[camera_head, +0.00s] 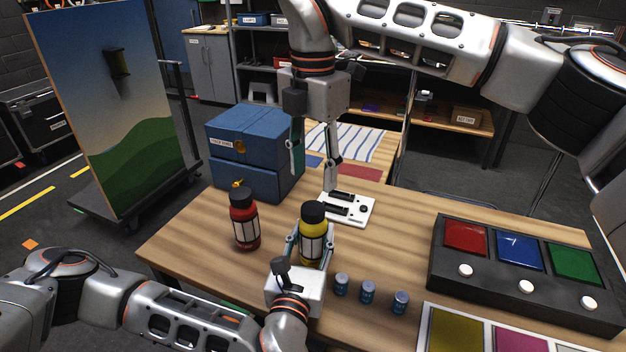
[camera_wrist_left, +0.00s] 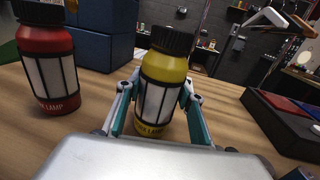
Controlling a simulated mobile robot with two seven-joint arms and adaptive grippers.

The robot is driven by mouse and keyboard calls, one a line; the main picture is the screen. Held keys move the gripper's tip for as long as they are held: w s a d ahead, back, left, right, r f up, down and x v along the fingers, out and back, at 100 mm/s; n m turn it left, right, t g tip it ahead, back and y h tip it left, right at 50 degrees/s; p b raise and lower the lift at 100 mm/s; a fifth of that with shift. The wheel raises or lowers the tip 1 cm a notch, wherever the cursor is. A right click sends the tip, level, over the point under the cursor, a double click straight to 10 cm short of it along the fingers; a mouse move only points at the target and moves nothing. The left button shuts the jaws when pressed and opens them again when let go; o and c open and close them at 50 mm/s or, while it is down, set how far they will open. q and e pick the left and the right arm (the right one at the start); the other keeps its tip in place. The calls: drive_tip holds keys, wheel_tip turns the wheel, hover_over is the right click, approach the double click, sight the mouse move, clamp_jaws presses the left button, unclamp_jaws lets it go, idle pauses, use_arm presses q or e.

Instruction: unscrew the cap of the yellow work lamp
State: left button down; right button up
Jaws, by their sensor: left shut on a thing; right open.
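The yellow work lamp (camera_head: 314,246) stands upright on the table with its black cap (camera_head: 313,213) on top. It also shows in the left wrist view (camera_wrist_left: 163,90), with its black cap (camera_wrist_left: 171,40). My left gripper (camera_head: 305,256) is shut on the lamp's body, one finger on each side. My right gripper (camera_head: 315,180) is open and empty, pointing down behind the lamp, above the table near a white plate. A red work lamp (camera_head: 244,222) with a black cap stands to the left, apart from the yellow one.
A white battery plate (camera_head: 347,208) lies behind the yellow lamp. Several small blue cylinders (camera_head: 367,291) stand in front to its right. A black panel (camera_head: 508,285) with red, blue and green buttons is at right. A blue box (camera_head: 238,184) stands at back left.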

sight(313, 208)
drive_tip(key=m, duration=1.3)
drive_tip(key=shift+m, duration=0.4)
drive_tip(key=shift+f, duration=4.05)
